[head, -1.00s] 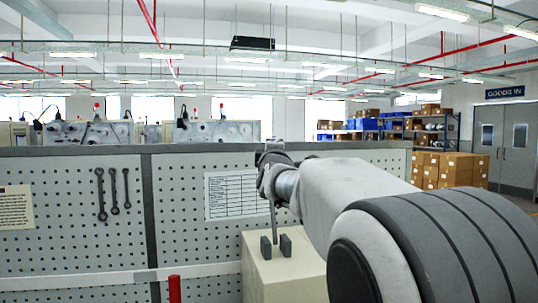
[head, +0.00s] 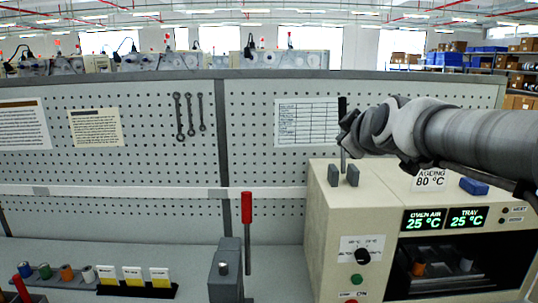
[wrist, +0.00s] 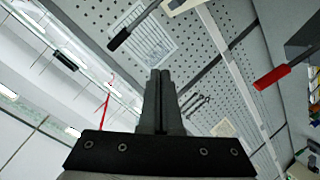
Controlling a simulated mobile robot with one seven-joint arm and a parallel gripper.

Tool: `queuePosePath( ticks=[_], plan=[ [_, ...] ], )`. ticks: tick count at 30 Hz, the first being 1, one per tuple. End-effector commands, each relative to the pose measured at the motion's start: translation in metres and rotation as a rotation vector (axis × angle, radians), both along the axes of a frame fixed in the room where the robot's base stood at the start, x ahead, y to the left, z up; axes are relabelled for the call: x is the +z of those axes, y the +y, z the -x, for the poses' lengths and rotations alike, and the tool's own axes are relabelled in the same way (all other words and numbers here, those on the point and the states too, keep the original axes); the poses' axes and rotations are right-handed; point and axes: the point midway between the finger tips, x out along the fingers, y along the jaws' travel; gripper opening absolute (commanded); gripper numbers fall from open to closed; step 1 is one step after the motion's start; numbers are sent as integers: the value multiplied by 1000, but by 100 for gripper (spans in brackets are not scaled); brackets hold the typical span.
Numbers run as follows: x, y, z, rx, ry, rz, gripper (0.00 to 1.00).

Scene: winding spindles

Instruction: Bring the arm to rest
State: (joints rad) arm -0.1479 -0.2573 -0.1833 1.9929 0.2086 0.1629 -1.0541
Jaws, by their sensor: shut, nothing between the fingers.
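My arm reaches in from the right of the head view. My gripper (head: 352,136) is at its end, in front of the pegboard and above the left part of the cream oven cabinet. In the wrist view my gripper (wrist: 158,76) has its two dark fingers together, with nothing between them. A lever with a black handle (head: 342,106) stands between two grey blocks on the cabinet and overlaps my gripper in the head view. In the wrist view this black handle (wrist: 120,39) is apart from the fingers.
The oven (head: 318,230) reads 25 °C on both displays; its dark chamber holds some pieces. A red-handled lever (head: 247,208) stands left of it and also shows in the wrist view (wrist: 271,78). Coloured spools (head: 66,272) and cards lie at the left. The pegboard (head: 262,160) closes the back.

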Motion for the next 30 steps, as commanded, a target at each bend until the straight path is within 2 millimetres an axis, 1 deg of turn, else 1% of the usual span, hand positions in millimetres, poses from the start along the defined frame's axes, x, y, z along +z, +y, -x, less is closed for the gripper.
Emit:
queuePosePath(
  ticks=[1, 5, 6, 8, 9, 12, 15, 18, 21, 30],
  plan=[
    [-18, 5, 26, -10, 70, -80, 0],
    [-69, 17, 92, -78, 272, -276, 0],
    [-85, 19, 113, -112, 334, -327, 0],
    [-110, 22, 145, -173, 423, -398, 0],
    [-124, 23, 165, -219, 476, -440, 0],
    [-158, 23, 210, -338, 590, -518, 0],
    [-181, 22, 243, -442, 664, -569, 0],
    [-194, 20, 263, -510, 703, -595, 0],
    [-200, 19, 270, -541, 720, -605, 0],
    [-200, 19, 270, -542, 721, -608, 0]
  ],
)
